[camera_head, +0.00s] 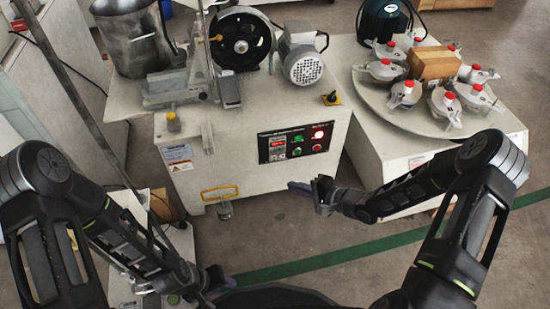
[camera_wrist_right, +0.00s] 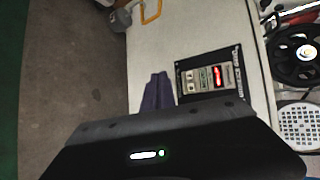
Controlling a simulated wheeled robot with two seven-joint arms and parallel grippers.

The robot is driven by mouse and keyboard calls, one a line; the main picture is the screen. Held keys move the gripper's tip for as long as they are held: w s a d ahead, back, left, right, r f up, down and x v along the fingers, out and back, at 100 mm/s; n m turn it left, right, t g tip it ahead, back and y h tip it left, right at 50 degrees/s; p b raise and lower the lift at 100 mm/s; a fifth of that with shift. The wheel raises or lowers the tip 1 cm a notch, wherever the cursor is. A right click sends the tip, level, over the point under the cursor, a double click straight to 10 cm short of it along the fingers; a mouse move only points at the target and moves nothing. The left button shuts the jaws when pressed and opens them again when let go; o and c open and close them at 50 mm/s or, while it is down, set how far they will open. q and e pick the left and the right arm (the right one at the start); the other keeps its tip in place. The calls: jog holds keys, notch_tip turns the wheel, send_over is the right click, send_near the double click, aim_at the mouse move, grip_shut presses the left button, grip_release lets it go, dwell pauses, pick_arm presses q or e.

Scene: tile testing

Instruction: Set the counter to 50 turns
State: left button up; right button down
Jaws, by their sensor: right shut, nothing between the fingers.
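The black control panel (camera_head: 297,142) is on the front of the white machine cabinet. It carries a small counter display (camera_head: 278,142) with red marks at its left, a green button (camera_head: 298,138) and a glowing red button (camera_head: 318,134). The counter's digits are too small to read. In the right wrist view the panel (camera_wrist_right: 211,76) is just right of the fingers, turned on its side. My right gripper (camera_head: 300,187) is shut and empty, below the panel and apart from it. Its purple-looking fingers also show in the wrist view (camera_wrist_right: 157,90). My left gripper (camera_head: 220,279) is low at the bottom; its fingers are unclear.
The machine cabinet (camera_head: 190,190) bears a motor (camera_head: 302,62), a black wheel (camera_head: 241,38) and a metal pot (camera_head: 132,38). A yellow handle (camera_head: 219,193) juts from its front. A round table with several red-capped clamps (camera_head: 384,69) stands at the right. The floor before the cabinet is clear.

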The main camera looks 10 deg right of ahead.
aim_at(282, 156)
jog(key=shift+r+m, duration=0.1)
jog(key=shift+m, duration=0.6)
jog(key=shift+w, duration=0.1)
jog(key=w+b, duration=0.3)
jog(key=w, duration=0.5)
jog(key=shift+w+a, duration=0.3)
jog(key=shift+w, duration=0.05)
dwell(0.8)
dwell(0.8)
jog(key=shift+w+p, duration=0.3)
jog(key=shift+w, duration=0.1)
